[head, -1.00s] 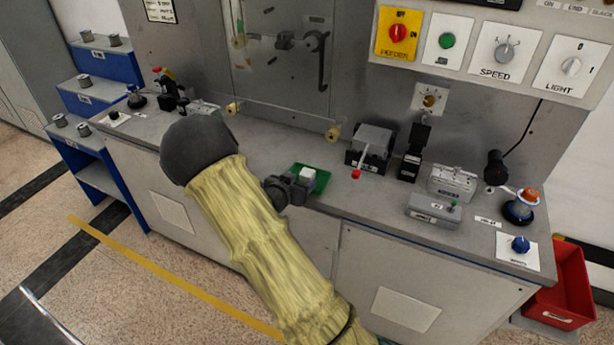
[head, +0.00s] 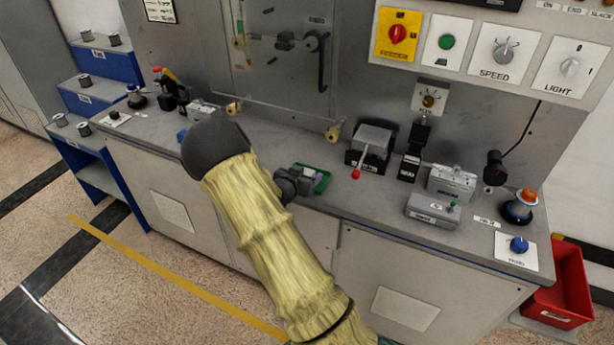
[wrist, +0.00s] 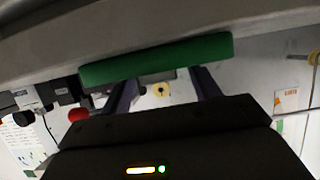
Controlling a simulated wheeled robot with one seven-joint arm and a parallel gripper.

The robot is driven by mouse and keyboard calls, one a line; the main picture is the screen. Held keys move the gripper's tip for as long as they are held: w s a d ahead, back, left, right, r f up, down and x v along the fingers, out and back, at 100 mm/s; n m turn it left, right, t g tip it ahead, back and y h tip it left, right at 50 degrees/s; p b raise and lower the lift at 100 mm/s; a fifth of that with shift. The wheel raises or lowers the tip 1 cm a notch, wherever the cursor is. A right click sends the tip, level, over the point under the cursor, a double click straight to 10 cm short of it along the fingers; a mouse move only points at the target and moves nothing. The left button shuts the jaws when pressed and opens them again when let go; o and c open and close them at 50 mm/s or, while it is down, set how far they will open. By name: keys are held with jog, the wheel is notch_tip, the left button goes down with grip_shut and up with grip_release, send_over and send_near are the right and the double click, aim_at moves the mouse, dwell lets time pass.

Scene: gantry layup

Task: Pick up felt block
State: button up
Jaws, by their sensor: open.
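The felt block, a small pale block that showed on the green tray a second ago, is hidden now in both views. The green tray (head: 323,182) lies at the front edge of the bench, with its right part showing beside my gripper (head: 305,180). In the wrist view the tray's green side (wrist: 155,60) runs across, just beyond my dark fingers (wrist: 165,87). The fingers stand apart at the tray. I cannot tell whether the block is between them.
A grey box with a red-knobbed lever (head: 370,145) stands right of the tray, with a black stand (head: 412,160) beyond it. A grey switch box (head: 433,210) is further right. Bare bench lies between tray and lever box.

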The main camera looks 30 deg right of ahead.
jog(key=c, duration=1.1)
jog(key=shift+o, duration=0.2)
jog(key=shift+r, duration=0.1)
notch_tip(320, 180, up, 10)
jog(key=shift+p, duration=0.35)
jog(key=shift+s, duration=0.1)
